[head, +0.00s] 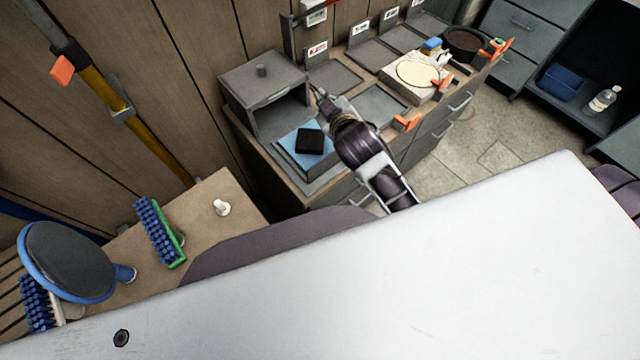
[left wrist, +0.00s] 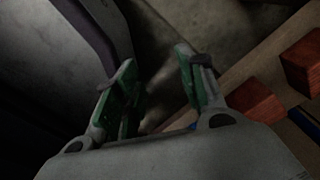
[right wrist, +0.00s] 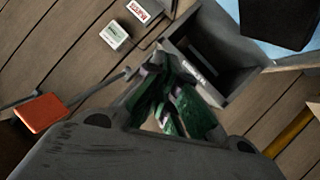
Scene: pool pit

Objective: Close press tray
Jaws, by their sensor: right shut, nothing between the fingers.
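The press is a grey box (head: 258,78) with a knob on top and an open front, standing on the bench. Its tray (head: 289,138), with a blue surface, sticks out in front, and a black block (head: 310,141) sits on it. My right gripper (head: 322,98) is by the right side of the press opening, beyond the tray. In the right wrist view its fingers (right wrist: 174,90) are together and empty, with the press (right wrist: 238,98) and blue tray (right wrist: 285,52) behind them. My left gripper (left wrist: 155,82) is open and empty, seen only in the left wrist view.
A bench runs right with labelled stations, a round cream disc (head: 418,73) and orange clamps (head: 407,123). At left a wooden table holds a green-and-blue brush (head: 160,232) and a round blue-rimmed pad (head: 68,262). Red blocks (left wrist: 255,100) lie near my left gripper.

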